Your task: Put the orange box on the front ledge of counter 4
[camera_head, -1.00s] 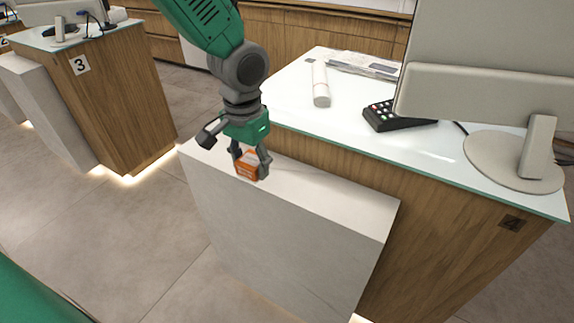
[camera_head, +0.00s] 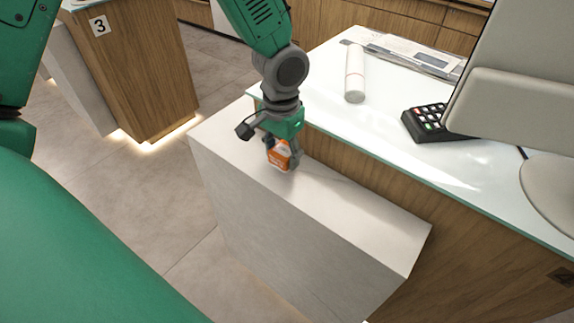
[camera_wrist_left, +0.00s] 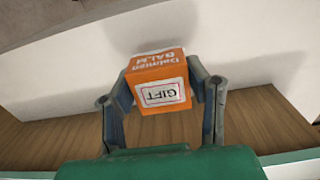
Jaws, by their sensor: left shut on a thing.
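The orange box (camera_head: 279,155) is small, with white lettering and a white "GIFT" label that shows in the left wrist view (camera_wrist_left: 158,84). My left gripper (camera_head: 283,156) is shut on it, with one finger on each side. The front ledge (camera_head: 330,206) of counter 4 is a pale slab below the glass counter top. The box is over the far left part of this ledge. I cannot tell whether its underside touches the ledge. In the left wrist view my left gripper (camera_wrist_left: 162,92) has its fingers along the box's sides. My right gripper is not in view.
Counter 3 (camera_head: 140,70) is at the upper left, across a tiled floor. The ledge's right part is bare.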

